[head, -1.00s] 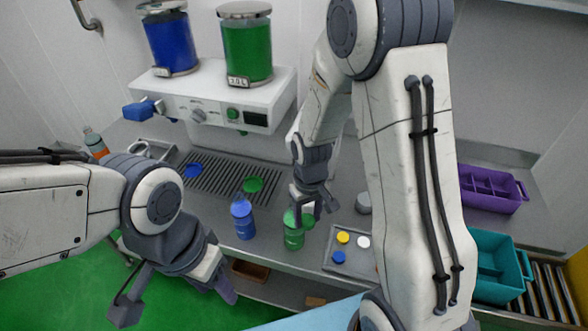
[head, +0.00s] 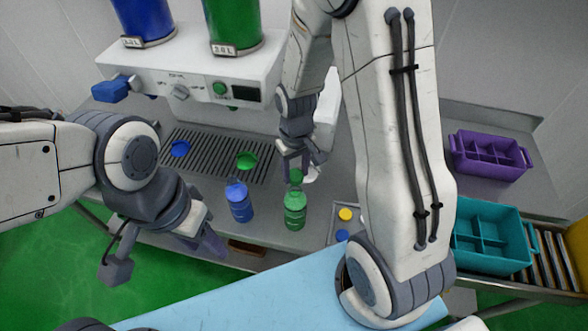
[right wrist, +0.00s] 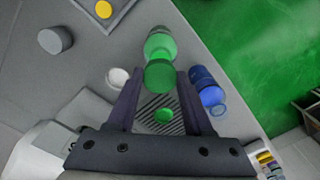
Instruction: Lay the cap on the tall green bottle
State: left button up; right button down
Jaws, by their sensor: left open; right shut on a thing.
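The tall green bottle (head: 295,212) stands upright on the counter near its front edge. My right gripper (head: 296,168) is shut on a green cap (head: 296,177) just above the bottle's mouth. I cannot tell whether cap and bottle touch. In the right wrist view the green cap (right wrist: 160,75) lies between the fingers, overlapping the green bottle (right wrist: 160,42) beyond it.
A blue bottle (head: 239,203) stands left of the green one. Behind are a slatted drip tray (head: 215,150) and a dispenser (head: 185,80). A cap tray (head: 335,222) is partly hidden by my right arm. Purple (head: 490,155) and teal (head: 490,235) bins stand right.

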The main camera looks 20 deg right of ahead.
jog(key=shift+f+b, duration=1.7)
jog(key=shift+f, duration=0.5)
jog(key=shift+c, duration=1.1)
grip_release()
notch_tip(320, 180, up, 10)
jog(key=shift+r+b, duration=0.25)
jog(key=shift+b, duration=0.75)
jog(key=shift+s+a, duration=0.1)
